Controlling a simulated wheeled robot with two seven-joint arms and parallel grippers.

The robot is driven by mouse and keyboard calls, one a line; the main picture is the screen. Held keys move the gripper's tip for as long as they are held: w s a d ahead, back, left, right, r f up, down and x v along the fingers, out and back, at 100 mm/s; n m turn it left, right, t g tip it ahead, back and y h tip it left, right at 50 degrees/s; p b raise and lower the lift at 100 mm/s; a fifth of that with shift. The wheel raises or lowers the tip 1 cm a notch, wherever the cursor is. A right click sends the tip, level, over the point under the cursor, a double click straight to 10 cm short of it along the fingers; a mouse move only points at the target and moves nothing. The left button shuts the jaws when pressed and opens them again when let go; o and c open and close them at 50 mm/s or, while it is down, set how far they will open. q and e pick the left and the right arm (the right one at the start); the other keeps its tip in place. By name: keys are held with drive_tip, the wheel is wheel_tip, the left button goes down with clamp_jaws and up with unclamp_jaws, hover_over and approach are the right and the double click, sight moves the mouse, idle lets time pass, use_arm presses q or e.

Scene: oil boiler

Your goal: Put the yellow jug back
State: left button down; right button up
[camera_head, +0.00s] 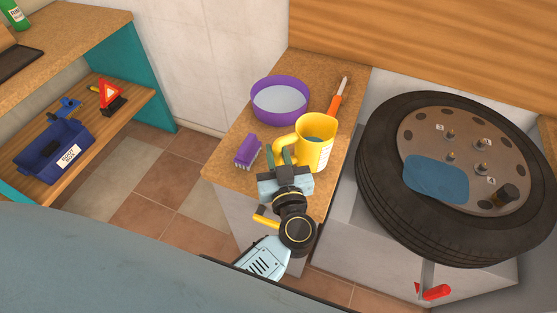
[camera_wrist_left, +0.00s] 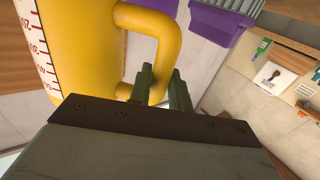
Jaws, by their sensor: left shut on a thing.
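The yellow jug (camera_head: 318,150) is at the middle of the head view, over or on the wooden-topped counter, looking roughly upright with its handle to the left. I cannot tell whether its base touches the counter. My left gripper (camera_head: 281,157) is shut on the jug's handle. In the left wrist view the jug (camera_wrist_left: 85,45) fills the upper left with its red scale marks showing, and the gripper fingers (camera_wrist_left: 162,88) are at its curved handle (camera_wrist_left: 170,40), which they partly hide. My right gripper is not in view.
A purple bowl (camera_head: 280,118) stands behind the jug and a purple brush (camera_head: 247,152) lies left of it. An orange-handled tool (camera_head: 335,103) lies behind right. A large wheel (camera_head: 378,170) takes up the right. A shelf with a blue bin (camera_head: 40,158) is far left.

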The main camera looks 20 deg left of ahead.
use_arm(q)
wheel_tip(320, 180, down, 2)
drive_tip(key=shift+r, duration=0.1)
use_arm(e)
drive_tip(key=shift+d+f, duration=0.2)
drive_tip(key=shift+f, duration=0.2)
use_arm(q)
drive_tip(key=shift+f, duration=0.25)
drive_tip(key=c, duration=1.3)
unclamp_jaws()
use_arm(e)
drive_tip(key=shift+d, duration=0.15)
